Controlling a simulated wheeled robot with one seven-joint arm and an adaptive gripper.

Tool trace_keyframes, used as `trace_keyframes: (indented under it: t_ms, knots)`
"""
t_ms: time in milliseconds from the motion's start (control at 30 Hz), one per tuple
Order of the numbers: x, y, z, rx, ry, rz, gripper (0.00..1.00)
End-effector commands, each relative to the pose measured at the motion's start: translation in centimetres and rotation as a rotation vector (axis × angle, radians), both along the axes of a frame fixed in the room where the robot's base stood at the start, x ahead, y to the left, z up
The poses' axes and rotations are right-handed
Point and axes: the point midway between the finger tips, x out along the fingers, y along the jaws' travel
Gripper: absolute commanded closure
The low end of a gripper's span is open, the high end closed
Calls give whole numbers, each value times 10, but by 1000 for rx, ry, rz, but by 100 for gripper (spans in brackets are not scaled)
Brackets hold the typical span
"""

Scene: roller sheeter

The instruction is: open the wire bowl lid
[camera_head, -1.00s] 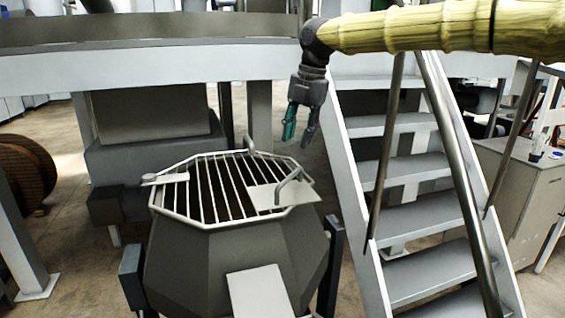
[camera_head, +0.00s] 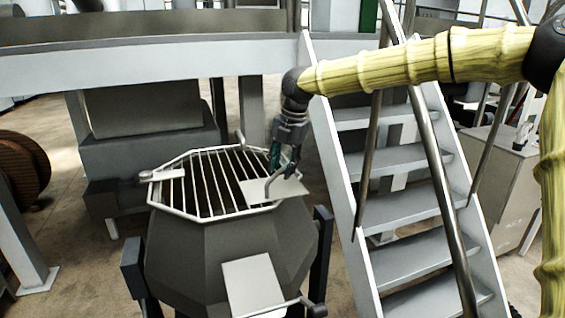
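The wire bowl lid (camera_head: 205,182) is a pale grille of parallel bars in a many-sided frame. It lies flat across the top of the dark grey faceted bowl (camera_head: 215,245). A flat plate on the lid's right carries a bent handle (camera_head: 278,181). My gripper (camera_head: 284,170) points down at this handle, with its fingertips right by the upper part. The two fingers, one with a teal pad, look apart. I cannot tell whether they touch the handle or straddle it.
Metal stairs (camera_head: 400,205) with rails rise close to the right of the bowl. A platform edge (camera_head: 140,68) runs behind it. A cable reel (camera_head: 22,172) stands at the left. A grey cabinet (camera_head: 500,185) stands at the right.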

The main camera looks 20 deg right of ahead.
Motion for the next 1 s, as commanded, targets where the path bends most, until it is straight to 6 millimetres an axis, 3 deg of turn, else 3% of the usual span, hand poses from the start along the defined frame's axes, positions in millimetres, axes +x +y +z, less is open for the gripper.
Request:
trace_keyframes:
  t_ms: [233,400,433,767,1000]
  knots:
    - [3,1,-3,0,3,0,67]
    - [2,0,-2,0,2,-1,98]
    - [2,0,-2,0,2,-1,100]
    - [1,2,0,0,-1,-3,100]
    - [-12,7,-1,1,-2,-43,100]
